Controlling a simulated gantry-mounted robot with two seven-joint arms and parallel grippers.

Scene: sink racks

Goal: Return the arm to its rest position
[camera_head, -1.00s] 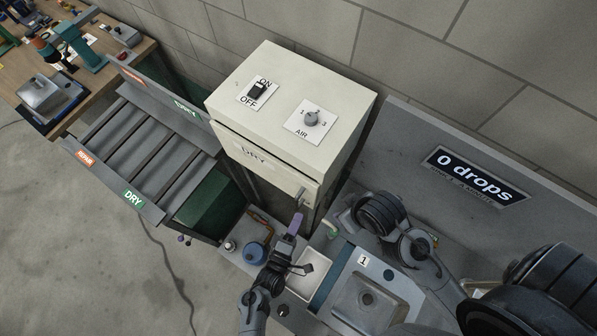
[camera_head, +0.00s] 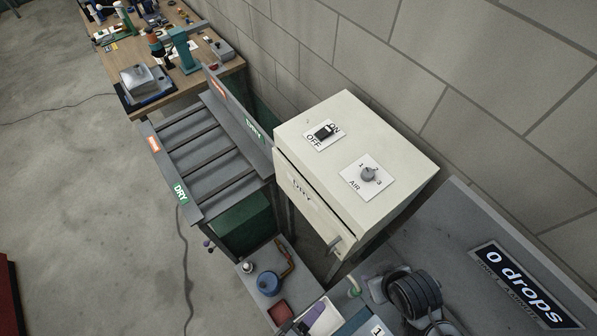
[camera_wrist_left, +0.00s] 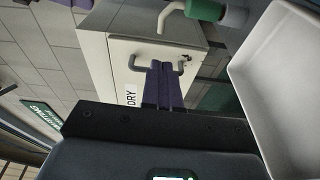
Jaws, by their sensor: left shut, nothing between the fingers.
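In the left wrist view the two purple fingers (camera_wrist_left: 164,86) are pressed together, shut and empty. They point toward the front of the white DRY cabinet (camera_wrist_left: 120,62), apart from it as far as I can tell. The cabinet (camera_head: 365,150) has a handle (camera_head: 335,244) on its front. My right gripper is not in view.
A white tray (camera_wrist_left: 280,85) is close on the right of the wrist view. A slatted DRY rack (camera_head: 207,140) is left of the cabinet. A "0 drops" sign (camera_head: 525,287) is at the right.

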